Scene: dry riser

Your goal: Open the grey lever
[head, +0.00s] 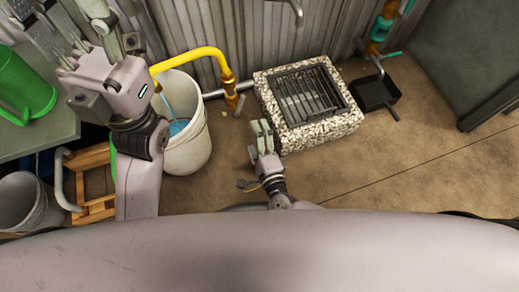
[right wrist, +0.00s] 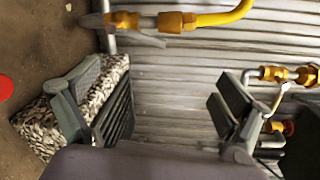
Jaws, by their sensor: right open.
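The grey lever (head: 239,106) is a thin handle at the brass valve (head: 231,90) on the end of the yellow pipe (head: 196,56). In the right wrist view the lever (right wrist: 138,38) lies along the brass fitting (right wrist: 177,21), near the top. My right gripper (head: 260,137) is open and empty, beside the stone-edged grate and apart from the lever. Its two spread fingers also show in the right wrist view (right wrist: 152,105). My left gripper (head: 62,48) is raised at the upper left; its finger opening is unclear.
A white bucket (head: 193,148) stands under the yellow pipe. The stone-edged grate (head: 335,134) is right of my right gripper. A black pan (head: 374,92) lies further right. A green watering can (head: 20,85) stands on a table at the left. The floor at the right is clear.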

